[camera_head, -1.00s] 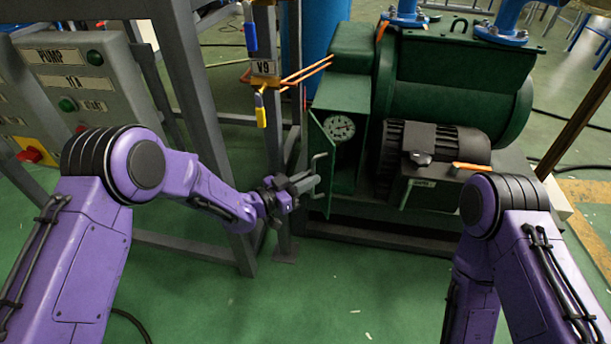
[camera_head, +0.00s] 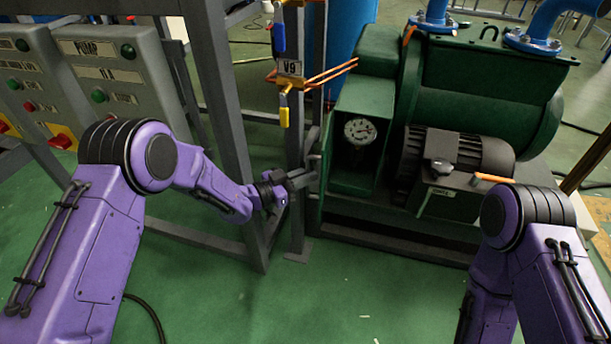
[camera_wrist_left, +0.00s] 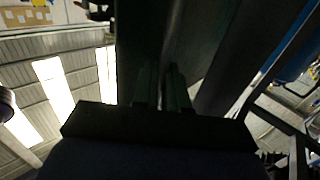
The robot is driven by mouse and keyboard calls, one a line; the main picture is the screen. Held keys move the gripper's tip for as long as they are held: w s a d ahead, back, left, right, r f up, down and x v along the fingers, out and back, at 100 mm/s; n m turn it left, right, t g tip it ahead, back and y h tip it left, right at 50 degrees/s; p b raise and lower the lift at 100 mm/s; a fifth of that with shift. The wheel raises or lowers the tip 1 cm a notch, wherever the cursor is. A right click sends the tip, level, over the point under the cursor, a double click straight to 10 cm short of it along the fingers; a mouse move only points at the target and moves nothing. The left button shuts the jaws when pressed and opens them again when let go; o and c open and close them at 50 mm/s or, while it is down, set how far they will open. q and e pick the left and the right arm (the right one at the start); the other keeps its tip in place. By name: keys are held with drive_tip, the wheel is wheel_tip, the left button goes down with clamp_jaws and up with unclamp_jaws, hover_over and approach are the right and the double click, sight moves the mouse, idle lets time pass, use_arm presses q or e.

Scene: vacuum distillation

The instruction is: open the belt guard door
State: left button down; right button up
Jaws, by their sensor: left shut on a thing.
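The belt guard door (camera_head: 322,205) is a thin green panel on the left side of the green pump housing. It stands swung out and shows nearly edge-on, so the box behind it is open and a round white gauge (camera_head: 360,131) shows inside. My left gripper (camera_head: 303,178) is shut on the door handle (camera_head: 314,160) at the door's outer left face. In the left wrist view the fingers (camera_wrist_left: 163,88) are dark against a dark panel, and their contact is hard to make out. My right gripper is out of sight; only my right arm shows.
A control panel (camera_head: 105,75) is at the far left. Green floor in front is clear.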

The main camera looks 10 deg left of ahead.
use_arm(q)
drive_tip(key=shift+w+r, duration=0.35)
drive_tip(key=shift+r, duration=0.05)
drive_tip(key=c, duration=1.2)
unclamp_jaws()
drive_tip(key=shift+w+f, duration=0.1)
drive_tip(key=shift+f, duration=0.05)
drive_tip(key=shift+o, duration=0.2)
drive_tip(key=shift+d+f, duration=0.1)
drive_tip(key=shift+d, duration=0.05)
drive_tip(key=shift+f, duration=0.1)
